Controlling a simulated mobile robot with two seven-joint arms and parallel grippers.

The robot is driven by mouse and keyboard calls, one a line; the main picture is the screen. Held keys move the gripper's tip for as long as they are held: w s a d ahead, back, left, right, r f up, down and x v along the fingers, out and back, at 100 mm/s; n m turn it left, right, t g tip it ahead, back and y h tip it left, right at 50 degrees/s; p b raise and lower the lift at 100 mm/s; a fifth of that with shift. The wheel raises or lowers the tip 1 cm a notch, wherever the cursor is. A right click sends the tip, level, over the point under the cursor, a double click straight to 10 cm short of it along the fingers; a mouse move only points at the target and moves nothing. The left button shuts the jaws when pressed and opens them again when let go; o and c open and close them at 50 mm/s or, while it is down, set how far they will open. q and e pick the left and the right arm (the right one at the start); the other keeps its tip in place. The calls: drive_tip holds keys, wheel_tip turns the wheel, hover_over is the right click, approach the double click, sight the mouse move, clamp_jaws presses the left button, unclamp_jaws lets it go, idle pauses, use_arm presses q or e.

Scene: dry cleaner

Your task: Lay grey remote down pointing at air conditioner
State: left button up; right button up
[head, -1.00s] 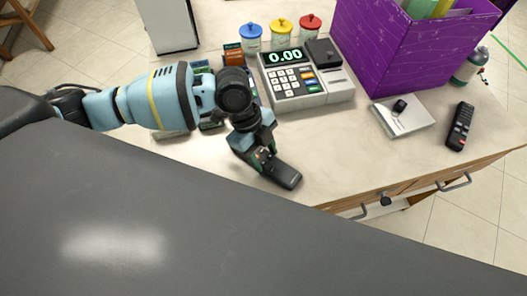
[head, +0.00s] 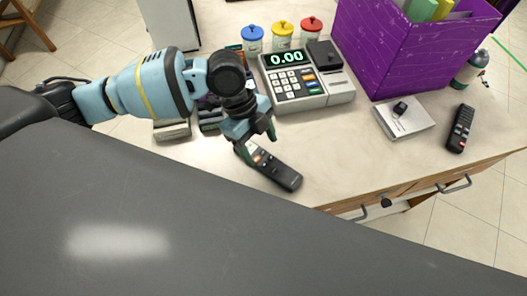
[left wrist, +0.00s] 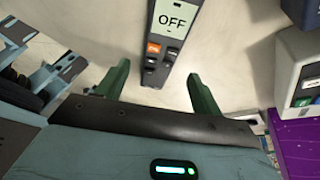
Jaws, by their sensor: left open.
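The grey remote (head: 272,167) lies on the counter near its front edge, its far end angled down-right in the head view. In the left wrist view the remote (left wrist: 168,48) is face up, with a screen reading OFF and orange and dark buttons. My left gripper (head: 257,142) is open just above the remote's upper-left end. In the left wrist view its two green fingers (left wrist: 158,73) stand apart on either side of the remote's button end, clear of it. No air conditioner is visible in these frames. My right gripper is not in view.
A black remote (head: 461,128) lies at the right, beside a white box (head: 405,122). A cash register (head: 312,95), three lidded jars (head: 282,37) and a purple crate (head: 405,50) stand behind. The counter (head: 340,160) is clear right of the grey remote.

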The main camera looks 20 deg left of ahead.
use_arm(q)
drive_tip(key=s+v, duration=0.1)
drive_tip(key=v, duration=0.7)
drive_tip(key=shift+w, duration=0.45)
drive_tip(key=shift+f, duration=0.1)
